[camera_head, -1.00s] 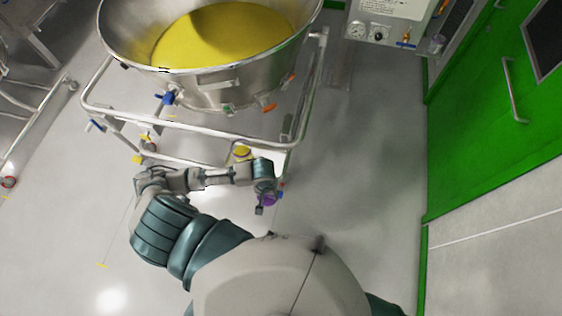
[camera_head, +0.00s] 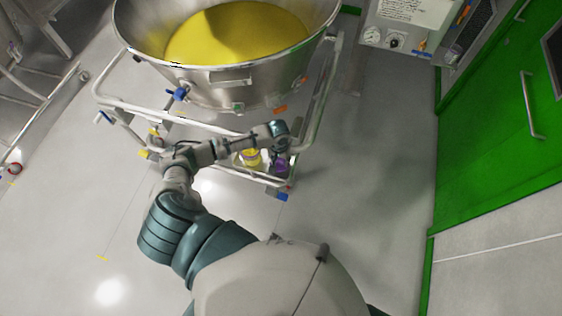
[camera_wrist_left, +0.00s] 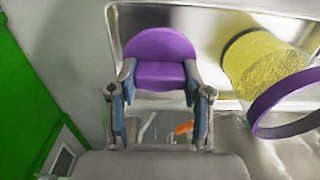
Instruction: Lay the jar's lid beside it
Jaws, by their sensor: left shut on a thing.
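The purple lid (camera_wrist_left: 161,58) sits between the two fingers of my left gripper (camera_wrist_left: 159,78) in the left wrist view. The gripper is shut on it. The lid also shows in the head view (camera_head: 282,164), below the wrist. In the head view the jar (camera_head: 252,158) stands just left of the lid, partly hidden by my arm. Whether the lid touches the surface below is unclear. My right gripper is not in view.
A large steel bowl (camera_head: 237,78) of yellow powder stands on a wheeled tube frame (camera_head: 118,103) above the jar. Its rails run close around my left arm. A green door (camera_head: 500,130) is at the right. The floor (camera_head: 375,200) between is clear.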

